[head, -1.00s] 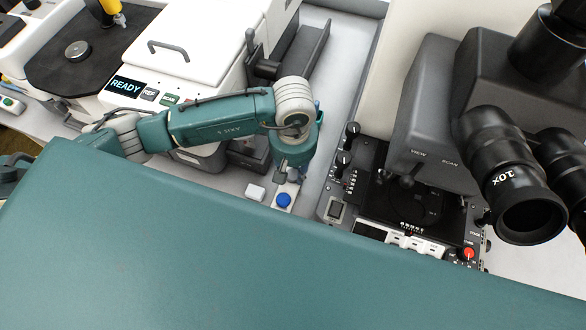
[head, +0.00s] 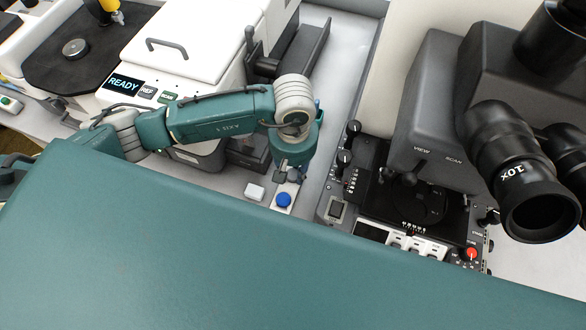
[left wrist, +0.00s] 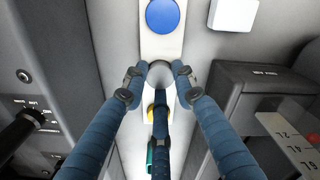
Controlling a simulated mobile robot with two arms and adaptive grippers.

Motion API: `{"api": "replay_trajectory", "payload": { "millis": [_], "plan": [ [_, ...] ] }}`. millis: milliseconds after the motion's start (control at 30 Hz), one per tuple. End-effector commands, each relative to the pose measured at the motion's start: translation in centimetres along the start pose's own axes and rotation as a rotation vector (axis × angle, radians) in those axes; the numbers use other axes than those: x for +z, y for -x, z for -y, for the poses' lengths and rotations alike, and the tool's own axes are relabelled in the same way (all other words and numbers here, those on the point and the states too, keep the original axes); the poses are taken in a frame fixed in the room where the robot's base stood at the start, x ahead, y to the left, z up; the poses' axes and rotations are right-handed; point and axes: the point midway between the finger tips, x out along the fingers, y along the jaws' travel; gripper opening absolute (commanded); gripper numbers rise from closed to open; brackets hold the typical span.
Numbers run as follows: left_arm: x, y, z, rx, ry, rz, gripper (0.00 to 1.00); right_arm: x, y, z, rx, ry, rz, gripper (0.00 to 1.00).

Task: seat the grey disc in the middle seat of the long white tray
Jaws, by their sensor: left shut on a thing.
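The long white tray (left wrist: 150,45) runs away under my left gripper in the left wrist view; its near end also shows in the head view (head: 279,209). A blue disc (left wrist: 162,15) sits at one end of it, also seen in the head view (head: 283,199). My left gripper (left wrist: 160,80) has its three fingers closed around the grey disc (left wrist: 161,69), over the tray beside the blue disc. I cannot tell whether the grey disc touches the tray. Yellow (left wrist: 151,112) and green (left wrist: 150,158) pieces show partly behind the lower finger. In the head view the left gripper (head: 290,176) points down. My right gripper is not in view.
A small white block (left wrist: 233,13) lies beside the tray, also in the head view (head: 255,191). The microscope (head: 420,160) stands to the right. A white instrument with a READY display (head: 123,85) stands at the left. A dark grey housing (left wrist: 255,90) is close beside my fingers.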

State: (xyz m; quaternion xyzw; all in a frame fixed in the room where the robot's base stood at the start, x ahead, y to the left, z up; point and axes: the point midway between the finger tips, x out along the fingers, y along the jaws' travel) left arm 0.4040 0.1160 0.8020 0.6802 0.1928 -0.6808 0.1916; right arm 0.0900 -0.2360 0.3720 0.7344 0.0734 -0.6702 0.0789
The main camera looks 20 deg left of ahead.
Motion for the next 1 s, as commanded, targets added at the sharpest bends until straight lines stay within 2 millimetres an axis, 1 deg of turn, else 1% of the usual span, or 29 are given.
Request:
{"api": "replay_trajectory", "payload": {
  "millis": [133, 533, 1000],
  "plan": [
    [-0.05, 0.05, -0.01, 0.0, -0.001, -0.001, 0.11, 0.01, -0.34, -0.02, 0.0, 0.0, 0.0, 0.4],
    [-0.01, 0.11, 0.01, 0.0, 0.0, -0.001, 0.11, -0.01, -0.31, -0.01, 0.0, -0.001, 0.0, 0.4],
    [-0.01, -0.19, 0.01, 0.0, 0.0, -0.001, 0.11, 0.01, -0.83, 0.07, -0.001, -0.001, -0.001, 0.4]
  ]
}}
